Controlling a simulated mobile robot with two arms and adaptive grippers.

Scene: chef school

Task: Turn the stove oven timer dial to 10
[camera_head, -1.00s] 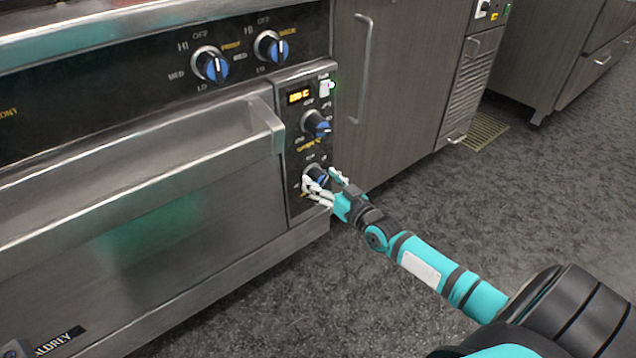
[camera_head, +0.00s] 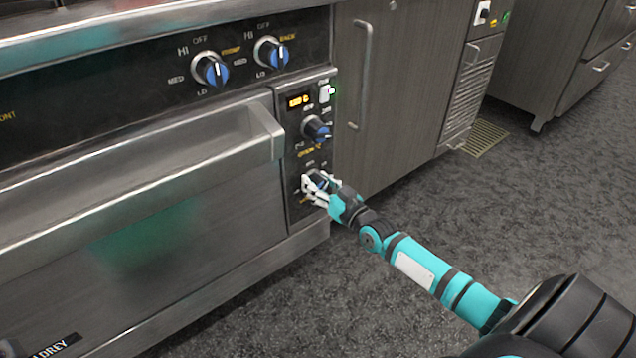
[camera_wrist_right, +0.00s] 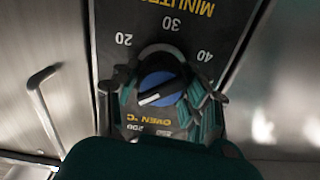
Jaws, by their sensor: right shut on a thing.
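The oven timer dial (camera_head: 319,179) is the lowest knob on the narrow black panel at the oven's right side. My right gripper (camera_head: 315,187) is shut around it, and its white fingers hide much of it. In the right wrist view, the picture is upside down and the dial's blue face with a pale pointer line (camera_wrist_right: 160,87) sits between my fingers (camera_wrist_right: 160,98). The numbers 20, 30 and 40 and the word MINUTES show around the dial. The 10 mark cannot be made out.
The oven temperature knob (camera_head: 316,129) is just above the timer dial, below a lit display (camera_head: 298,101). The oven door handle (camera_head: 150,175) sticks out to the left. Two burner knobs are higher up. A cabinet (camera_head: 400,85) stands to the right; the floor in front is clear.

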